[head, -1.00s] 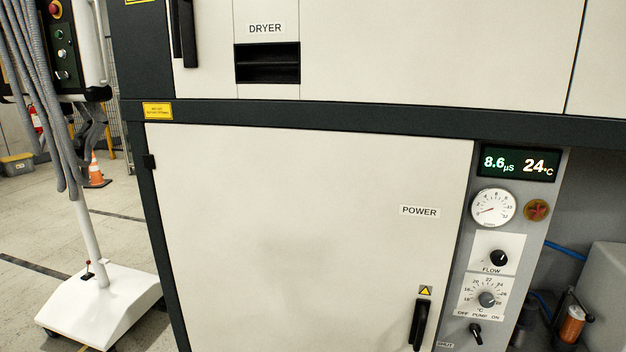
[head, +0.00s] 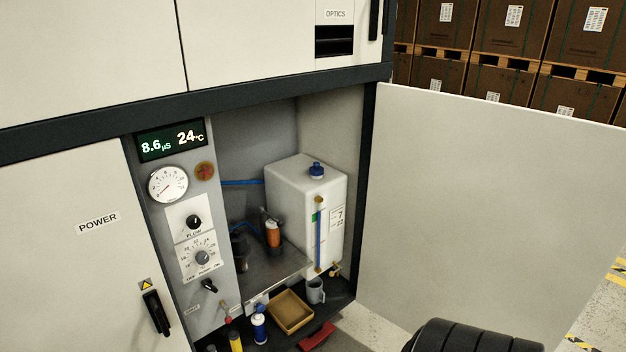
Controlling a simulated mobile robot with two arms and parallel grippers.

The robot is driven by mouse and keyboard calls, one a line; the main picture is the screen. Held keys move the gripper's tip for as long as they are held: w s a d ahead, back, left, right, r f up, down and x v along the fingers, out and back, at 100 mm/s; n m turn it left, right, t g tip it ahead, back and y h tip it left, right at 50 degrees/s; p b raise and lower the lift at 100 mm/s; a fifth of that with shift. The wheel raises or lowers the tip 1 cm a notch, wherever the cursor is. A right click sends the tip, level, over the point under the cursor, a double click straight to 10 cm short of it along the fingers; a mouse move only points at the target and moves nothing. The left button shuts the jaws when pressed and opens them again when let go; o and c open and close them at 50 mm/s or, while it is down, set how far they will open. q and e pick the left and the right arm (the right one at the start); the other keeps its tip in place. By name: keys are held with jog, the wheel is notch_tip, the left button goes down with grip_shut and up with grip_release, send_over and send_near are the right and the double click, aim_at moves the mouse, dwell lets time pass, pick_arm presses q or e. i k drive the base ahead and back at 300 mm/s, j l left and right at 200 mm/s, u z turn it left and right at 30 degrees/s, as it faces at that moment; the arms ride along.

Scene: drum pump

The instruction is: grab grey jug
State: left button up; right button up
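The grey jug (head: 316,291) stands on the dark floor of the open cabinet bay, below the front right corner of the white tank (head: 292,215). It is small in the head view, upright, and largely unobstructed. A small brass tap (head: 335,270) on the tank is just above and to the right of it. Neither of my grippers is in view.
A tan tray (head: 290,311) lies left of the jug, with a blue bottle (head: 259,328) and a yellow bottle (head: 235,341) further left. A red object (head: 318,336) lies in front. The open white door (head: 480,200) bounds the right side.

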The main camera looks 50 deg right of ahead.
aim_at(314, 291)
jog(key=z, duration=1.75)
